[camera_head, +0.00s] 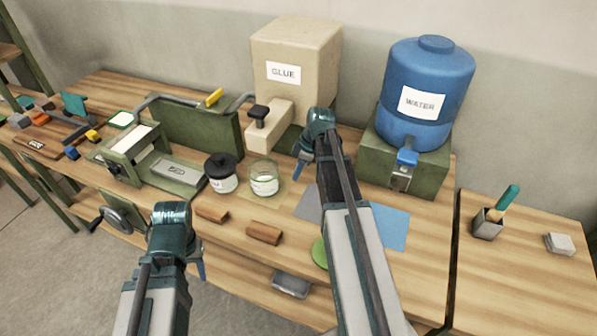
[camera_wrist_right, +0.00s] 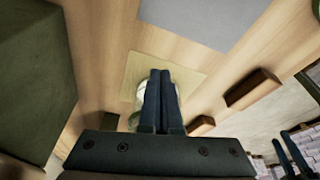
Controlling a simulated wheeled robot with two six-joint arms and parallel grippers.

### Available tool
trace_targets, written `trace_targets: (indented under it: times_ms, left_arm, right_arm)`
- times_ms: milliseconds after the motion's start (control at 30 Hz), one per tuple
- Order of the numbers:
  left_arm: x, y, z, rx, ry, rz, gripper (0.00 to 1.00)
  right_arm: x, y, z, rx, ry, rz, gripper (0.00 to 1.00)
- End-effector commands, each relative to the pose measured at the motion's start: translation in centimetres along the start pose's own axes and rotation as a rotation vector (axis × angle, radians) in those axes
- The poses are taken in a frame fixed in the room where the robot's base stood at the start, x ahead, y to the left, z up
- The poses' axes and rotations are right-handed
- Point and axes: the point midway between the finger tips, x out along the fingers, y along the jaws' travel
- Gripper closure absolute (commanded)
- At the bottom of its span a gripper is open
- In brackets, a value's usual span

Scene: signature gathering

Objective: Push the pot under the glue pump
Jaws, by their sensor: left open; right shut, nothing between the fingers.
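The clear glass pot (camera_head: 264,180) with a white label stands upright and open on a pale yellow mat. It is just in front of the glue pump (camera_head: 268,122), which has a beige spout and black knob on the box marked GLUE (camera_head: 290,55). My right gripper (camera_head: 299,172) is shut and empty, pointing down just right of the pot. In the right wrist view its closed fingers (camera_wrist_right: 160,80) cover most of the pot (camera_wrist_right: 140,94); contact cannot be told. My left gripper (camera_head: 200,268) is open and empty, low in front of the bench.
A black-lidded jar (camera_head: 221,176) stands left of the pot. Two brown blocks (camera_head: 212,213) (camera_head: 264,233) lie toward the front edge. The blue WATER tank (camera_head: 425,75) stands on a green base at right. A grey mat (camera_head: 309,206) and blue sheet (camera_head: 391,228) lie flat.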

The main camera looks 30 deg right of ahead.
Motion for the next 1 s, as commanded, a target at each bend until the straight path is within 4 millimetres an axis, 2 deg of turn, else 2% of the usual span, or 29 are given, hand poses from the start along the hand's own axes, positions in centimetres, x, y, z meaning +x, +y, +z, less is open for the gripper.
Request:
trace_targets:
  times_ms: [33,300,700,833,1000]
  left_arm:
    - [-0.8,-0.1,0.1,0.000,0.000,0.000,0.50]
    - [-2.9,-0.3,0.2,0.000,0.000,0.000,0.50]
    - [-8.6,-0.8,0.5,0.002,0.000,0.000,0.50]
    - [-9.5,-0.9,0.6,0.001,0.000,0.000,0.50]
    - [-9.6,-0.9,0.6,0.000,0.000,0.000,0.50]
  right_arm:
    - [-0.8,0.0,-0.1,0.001,0.000,0.000,1.00]
    - [-3.1,0.0,-0.1,0.002,0.000,0.000,1.00]
    - [-9.0,0.1,-0.1,0.003,0.000,0.001,1.00]
    - [-9.9,0.1,0.0,0.002,0.000,0.001,1.00]
    - [-10.1,0.1,0.1,0.001,0.000,0.000,1.00]
